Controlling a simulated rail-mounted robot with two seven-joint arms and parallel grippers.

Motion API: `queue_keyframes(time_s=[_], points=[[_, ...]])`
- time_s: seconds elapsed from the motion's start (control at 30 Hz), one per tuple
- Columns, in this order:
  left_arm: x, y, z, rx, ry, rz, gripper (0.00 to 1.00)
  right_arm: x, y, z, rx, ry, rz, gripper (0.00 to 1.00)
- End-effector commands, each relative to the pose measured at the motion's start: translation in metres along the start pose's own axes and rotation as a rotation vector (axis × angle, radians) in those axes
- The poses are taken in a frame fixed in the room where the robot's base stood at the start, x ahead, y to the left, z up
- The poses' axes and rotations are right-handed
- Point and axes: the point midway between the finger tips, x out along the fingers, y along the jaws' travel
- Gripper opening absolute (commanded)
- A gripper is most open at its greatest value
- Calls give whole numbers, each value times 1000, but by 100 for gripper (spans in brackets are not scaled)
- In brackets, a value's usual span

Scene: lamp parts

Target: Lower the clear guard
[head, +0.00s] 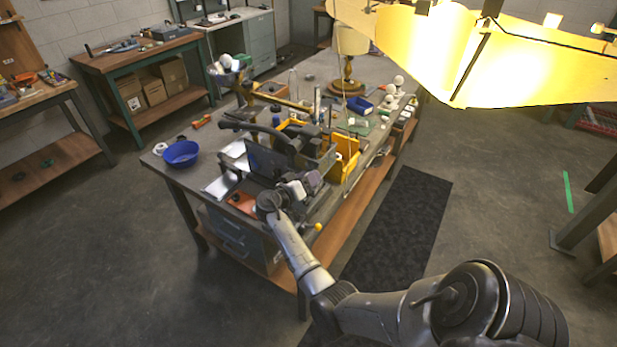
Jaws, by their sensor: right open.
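A dark bench machine (262,158) stands on the near part of the workbench. I cannot make out a clear guard for certain; a see-through panel is too small or hidden among the machine's dark parts. My right arm reaches up from the lower right, and its gripper (302,187) is at the machine's near side, above the bench's front edge. The gripper is open. Its fingertips are small and partly lost against the machine, so I cannot tell whether they touch it. My left gripper is not in view.
The workbench (213,158) also bears a blue bowl (181,154), a yellow bin (345,152), a lamp with a wooden base (347,84) and white bulbs. A large bright yellow shade-like shape (530,60) covers the upper right. A dark mat (405,225) lies on the floor.

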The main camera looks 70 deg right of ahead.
Motion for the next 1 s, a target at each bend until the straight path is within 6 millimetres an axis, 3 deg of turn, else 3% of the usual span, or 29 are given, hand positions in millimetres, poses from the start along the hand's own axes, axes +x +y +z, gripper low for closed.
queue_keyframes(time_s=[0.33,0.87,1.0], points=[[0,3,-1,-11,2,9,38,2,0,0,0,0,0,52],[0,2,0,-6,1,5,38,2,0,0,0,0,0,1],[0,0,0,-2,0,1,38,2,0,0,0,0,0,0]])
